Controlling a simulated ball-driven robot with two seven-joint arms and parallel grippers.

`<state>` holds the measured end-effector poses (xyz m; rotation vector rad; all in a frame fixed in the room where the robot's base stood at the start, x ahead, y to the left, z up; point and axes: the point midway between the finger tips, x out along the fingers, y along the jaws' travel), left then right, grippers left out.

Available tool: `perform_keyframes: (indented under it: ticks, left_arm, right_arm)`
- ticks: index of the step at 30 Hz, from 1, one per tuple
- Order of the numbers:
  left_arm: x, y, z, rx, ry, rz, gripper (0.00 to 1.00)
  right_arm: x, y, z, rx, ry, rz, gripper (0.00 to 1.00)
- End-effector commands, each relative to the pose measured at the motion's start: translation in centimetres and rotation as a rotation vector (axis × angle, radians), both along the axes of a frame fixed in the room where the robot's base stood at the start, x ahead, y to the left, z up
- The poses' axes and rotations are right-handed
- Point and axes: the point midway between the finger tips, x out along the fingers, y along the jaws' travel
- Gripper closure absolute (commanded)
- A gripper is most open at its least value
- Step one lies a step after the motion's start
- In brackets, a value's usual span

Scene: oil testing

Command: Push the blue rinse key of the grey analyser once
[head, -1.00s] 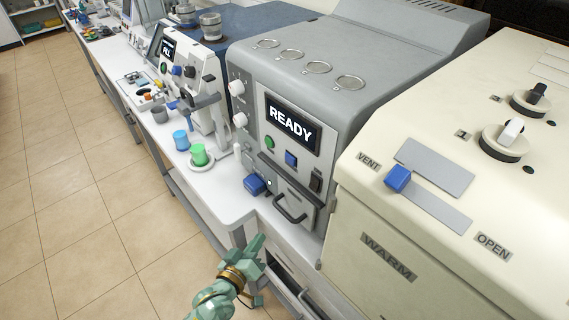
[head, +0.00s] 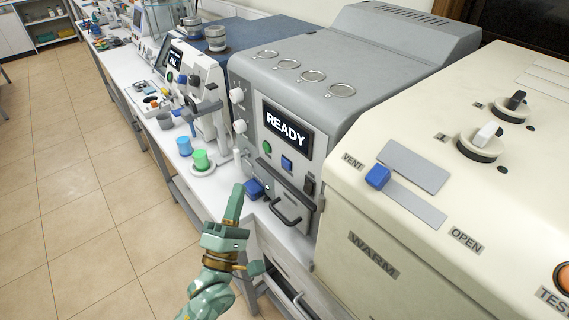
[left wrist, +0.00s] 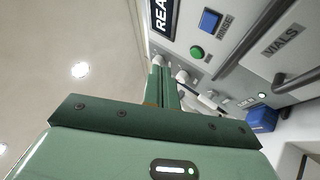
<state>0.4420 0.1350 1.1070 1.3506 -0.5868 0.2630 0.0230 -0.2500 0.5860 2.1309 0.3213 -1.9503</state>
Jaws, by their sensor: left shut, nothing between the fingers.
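The grey analyser (head: 340,85) stands in the middle of the head view, and its display reads READY. Its square blue rinse key (head: 287,163) is on the front panel below the display, right of a round green button (head: 267,148). In the left wrist view the rinse key (left wrist: 209,20) is at the top, beside its label. My left gripper (head: 238,188) is shut and empty, in front of the analyser, lower and to the left of the key and apart from it. Its fingers (left wrist: 159,64) also show in the wrist view. My right gripper is not in view.
A blue block-like part (head: 253,188) and a drawer handle (head: 286,213) sit low on the analyser's front. Blue and green cups (head: 201,160) stand on the bench at left. A cream machine (head: 420,240) stands at right. The aisle floor is clear.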

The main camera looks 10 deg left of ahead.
Motion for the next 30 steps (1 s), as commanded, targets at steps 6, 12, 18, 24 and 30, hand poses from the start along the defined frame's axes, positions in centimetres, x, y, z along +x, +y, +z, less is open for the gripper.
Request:
perform_keyframes:
  ticks: [6,12,18,24,30]
  left_arm:
    - [0.5,-0.5,-0.1,0.000,0.000,0.001,1.00]
    - [2.3,-2.3,-0.3,-0.001,-0.001,0.001,1.00]
    - [4.3,-4.3,-0.3,0.000,0.000,0.001,1.00]
    - [5.7,-5.7,-0.2,0.001,0.002,0.000,1.00]
    - [6.2,-6.2,-0.1,0.003,0.001,0.001,1.00]
  right_arm:
    - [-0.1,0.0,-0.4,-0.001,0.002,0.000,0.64]
    - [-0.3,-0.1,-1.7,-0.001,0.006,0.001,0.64]
    - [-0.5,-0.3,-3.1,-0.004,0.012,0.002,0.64]
    - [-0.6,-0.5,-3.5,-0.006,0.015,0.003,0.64]
    - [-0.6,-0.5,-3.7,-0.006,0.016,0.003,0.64]
